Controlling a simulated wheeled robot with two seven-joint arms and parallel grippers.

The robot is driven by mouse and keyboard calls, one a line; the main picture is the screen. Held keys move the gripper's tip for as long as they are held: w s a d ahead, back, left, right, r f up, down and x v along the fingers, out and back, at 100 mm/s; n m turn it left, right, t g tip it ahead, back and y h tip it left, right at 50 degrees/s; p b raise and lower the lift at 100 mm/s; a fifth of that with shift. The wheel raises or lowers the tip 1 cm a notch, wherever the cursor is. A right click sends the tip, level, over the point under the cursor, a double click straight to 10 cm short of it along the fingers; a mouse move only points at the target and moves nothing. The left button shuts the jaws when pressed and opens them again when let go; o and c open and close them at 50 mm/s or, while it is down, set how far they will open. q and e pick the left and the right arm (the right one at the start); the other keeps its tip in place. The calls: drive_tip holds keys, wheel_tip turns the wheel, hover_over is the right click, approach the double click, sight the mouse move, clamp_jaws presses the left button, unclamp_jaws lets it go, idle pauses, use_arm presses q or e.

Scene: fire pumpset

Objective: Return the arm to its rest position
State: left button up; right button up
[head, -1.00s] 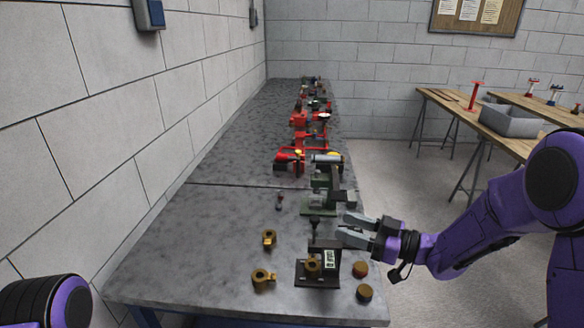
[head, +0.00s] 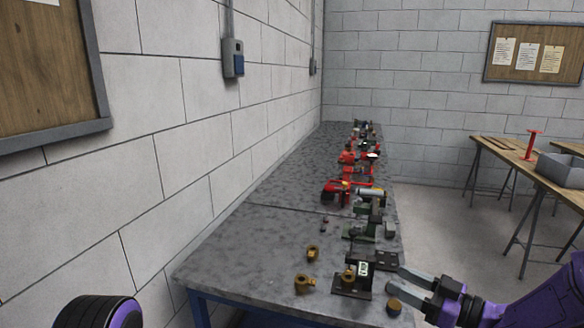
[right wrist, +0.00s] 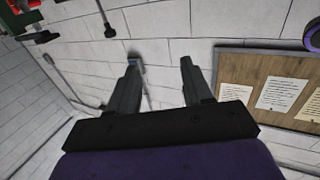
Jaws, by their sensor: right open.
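My right gripper (head: 402,282) reaches in from the lower right in the head view, at the right edge of the grey workbench (head: 245,255). Its two grey fingers are apart, with nothing between them. The right wrist view also shows the right gripper (right wrist: 160,64) with an empty gap between the fingers. The purple right forearm (head: 530,300) runs off the lower right. Only a black and purple part of my left arm (head: 98,312) shows at the lower left. The left gripper is out of view.
A black stand with a brass part (head: 348,276) is left of the right gripper. Brass fittings (head: 304,284) and a round brown cap (head: 394,307) lie close by. Green and red devices (head: 345,192) line the bench behind. Open floor (head: 450,225) lies to the right.

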drive_tip(key=s+d+f+m+h, duration=0.2)
drive_tip(key=d+f+m+h, duration=0.1)
drive_tip(key=f+m+h, duration=0.55)
drive_tip(key=s+d+f+m+h, duration=0.2)
drive_tip(key=d+f+m+h, duration=0.25)
drive_tip(key=f, duration=0.75)
use_arm(q)
drive_tip(key=shift+w+f+b, duration=0.45)
drive_tip(key=shift+f+b, duration=0.25)
drive_tip(key=shift+f, duration=0.15)
use_arm(e)
drive_tip(key=s+f+m+g+h, duration=0.1)
drive_tip(key=s+f+g, duration=0.2)
drive_tip(key=s, duration=0.6)
drive_tip(key=s+f+m+g+h, duration=0.1)
drive_tip(key=s+f+g, duration=0.2)
drive_tip(key=s+f, duration=0.5)
drive_tip(key=s+a+f+m+g+h, duration=0.1)
drive_tip(key=s+f+g, duration=0.1)
drive_tip(key=s+f, duration=0.4)
drive_tip(key=s, duration=0.4)
drive_tip(key=shift+s+f+m+g+h, duration=0.25)
drive_tip(key=shift+m+g+h, duration=0.05)
drive_tip(key=shift+g+h, duration=0.1)
